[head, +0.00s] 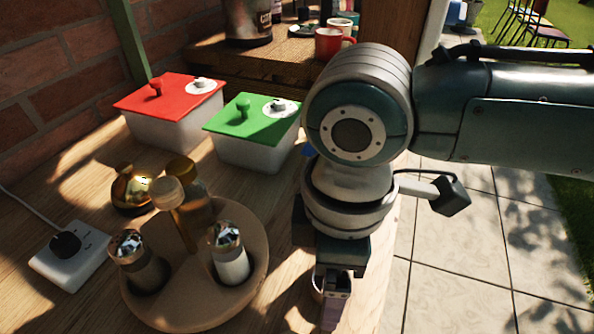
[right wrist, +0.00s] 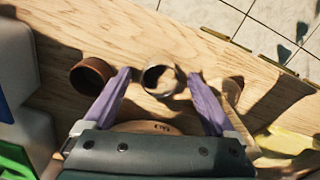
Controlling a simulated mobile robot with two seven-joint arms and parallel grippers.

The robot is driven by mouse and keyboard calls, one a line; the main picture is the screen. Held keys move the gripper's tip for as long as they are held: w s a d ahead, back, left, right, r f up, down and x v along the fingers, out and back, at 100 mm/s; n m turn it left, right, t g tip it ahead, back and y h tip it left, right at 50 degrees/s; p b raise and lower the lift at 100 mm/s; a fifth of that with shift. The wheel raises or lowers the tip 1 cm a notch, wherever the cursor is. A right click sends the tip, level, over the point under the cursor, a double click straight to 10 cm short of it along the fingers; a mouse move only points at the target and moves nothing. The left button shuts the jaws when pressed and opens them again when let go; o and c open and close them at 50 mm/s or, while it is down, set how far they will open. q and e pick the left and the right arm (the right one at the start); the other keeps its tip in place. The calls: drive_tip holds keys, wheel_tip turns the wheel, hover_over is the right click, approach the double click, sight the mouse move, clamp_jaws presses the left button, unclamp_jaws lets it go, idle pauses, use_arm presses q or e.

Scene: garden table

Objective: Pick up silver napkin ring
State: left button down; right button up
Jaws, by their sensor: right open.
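The silver napkin ring (right wrist: 148,76) lies on the wooden table in the right wrist view, its dark opening showing. My right gripper (right wrist: 160,80) has its two purple fingers spread wide, with the ring between the fingertips. I cannot tell whether either finger touches it. In the head view my right gripper (head: 334,303) points down near the table's right edge, and the wrist hides most of what is under it. My left gripper is in neither view.
A brown ring (right wrist: 88,77) lies just left of the left finger. A round wooden cruet stand (head: 150,312) with shakers stands left of my gripper. Red-lidded (head: 160,92) and green-lidded (head: 245,124) boxes stand behind. The table edge drops to paving on the right.

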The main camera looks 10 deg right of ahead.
drive_tip(key=c, duration=1.4)
drive_tip(key=shift+r, duration=0.1)
